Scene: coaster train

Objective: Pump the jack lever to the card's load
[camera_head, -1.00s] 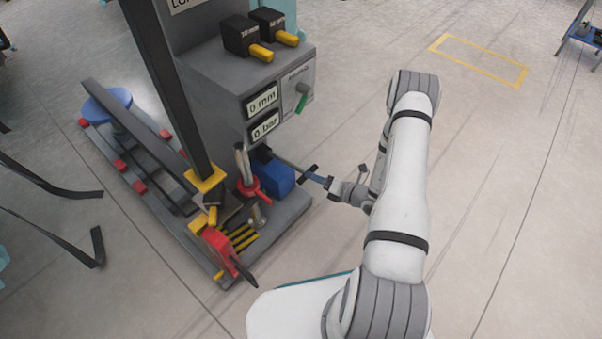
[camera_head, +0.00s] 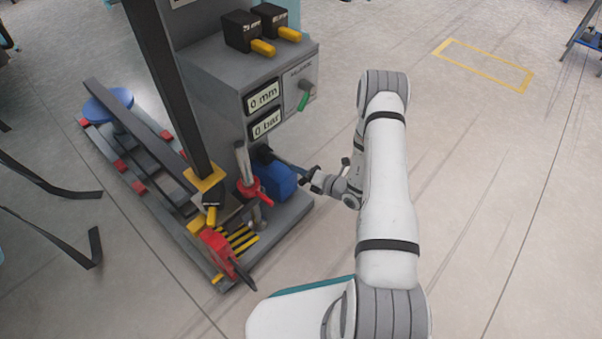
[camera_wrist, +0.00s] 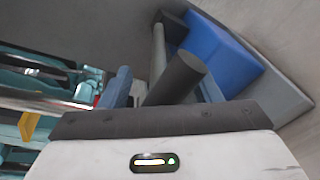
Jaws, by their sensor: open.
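The jack lever is a thin grey rod with a dark cylindrical grip (camera_wrist: 180,78), seen in the wrist view between my gripper's two blue-grey fingers (camera_wrist: 162,90). In the head view the lever (camera_head: 285,163) reaches from the blue pump block (camera_head: 275,180) to my gripper (camera_head: 312,180). The fingers are open, one on each side of the grip; I cannot tell whether either touches it. The two displays read 0 mm (camera_head: 263,96) and 0 bar (camera_head: 266,124). I cannot make out a load card; only a cut-off sign edge shows at the top.
The grey press cabinet (camera_head: 215,75) carries two dark boxes with yellow handles (camera_head: 263,47) and a green-handled knob (camera_head: 304,98).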

